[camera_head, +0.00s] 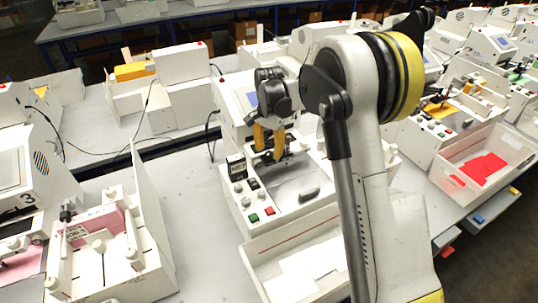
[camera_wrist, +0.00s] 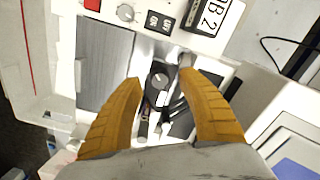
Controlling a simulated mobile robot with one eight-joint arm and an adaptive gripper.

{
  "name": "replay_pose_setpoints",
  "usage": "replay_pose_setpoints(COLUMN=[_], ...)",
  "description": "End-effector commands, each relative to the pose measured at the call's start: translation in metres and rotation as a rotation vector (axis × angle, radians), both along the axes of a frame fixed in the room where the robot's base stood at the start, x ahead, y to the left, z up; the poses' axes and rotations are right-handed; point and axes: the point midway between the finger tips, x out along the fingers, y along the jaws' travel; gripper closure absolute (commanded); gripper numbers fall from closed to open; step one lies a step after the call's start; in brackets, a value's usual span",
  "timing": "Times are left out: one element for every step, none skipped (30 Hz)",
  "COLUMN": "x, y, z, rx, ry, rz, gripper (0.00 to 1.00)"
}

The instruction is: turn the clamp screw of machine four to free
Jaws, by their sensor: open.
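My gripper (camera_head: 268,150) is open above the machine (camera_head: 236,212) in the middle of the head view. I cannot read a machine number on it. In the wrist view, my two yellow fingers (camera_wrist: 160,77) are apart, with a round black knob (camera_wrist: 160,81) bearing a light pointer mark showing between their tips. It may be the clamp screw; I see no readable label at it. I cannot tell whether the fingers touch it. Dark parts lie below the knob, partly hidden by the fingers.
A machine marked 3 (camera_head: 38,190) stands left. A white tray with paper (camera_head: 262,250) is in front; a tray with red sheets (camera_head: 517,140) stands right.

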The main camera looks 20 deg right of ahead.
Motion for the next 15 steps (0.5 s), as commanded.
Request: replay_pose_setpoints(x=[0.0,0.0,0.0,0.0,0.0,0.0,0.0,0.0,0.0,0.0,0.0,0.0,0.0,0.0,0.0], y=[0.0,0.0,0.0,0.0,0.0,0.0,0.0,0.0,0.0,0.0,0.0,0.0,0.0,0.0,0.0], z=[-0.007,-0.01,-0.013,-0.015,-0.016,-0.017,-0.018,-0.018,-0.018,-0.018,-0.018,-0.018,-0.018,-0.018,-0.018], rx=[0.0,0.0,0.0,0.0,0.0,0.0,0.0,0.0,0.0,0.0,0.0,0.0,0.0,0.0,0.0], ry=[0.0,0.0,0.0,0.0,0.0,0.0,0.0,0.0,0.0,0.0,0.0,0.0,0.0,0.0,0.0], rz=[0.0,0.0,0.0,0.0,0.0,0.0,0.0,0.0,0.0,0.0,0.0,0.0,0.0,0.001,0.001], gripper=[0.54,0.54,0.54,0.54,0.54,0.54,0.54,0.54,0.54,0.54,0.54,0.54,0.54,0.54,0.64])
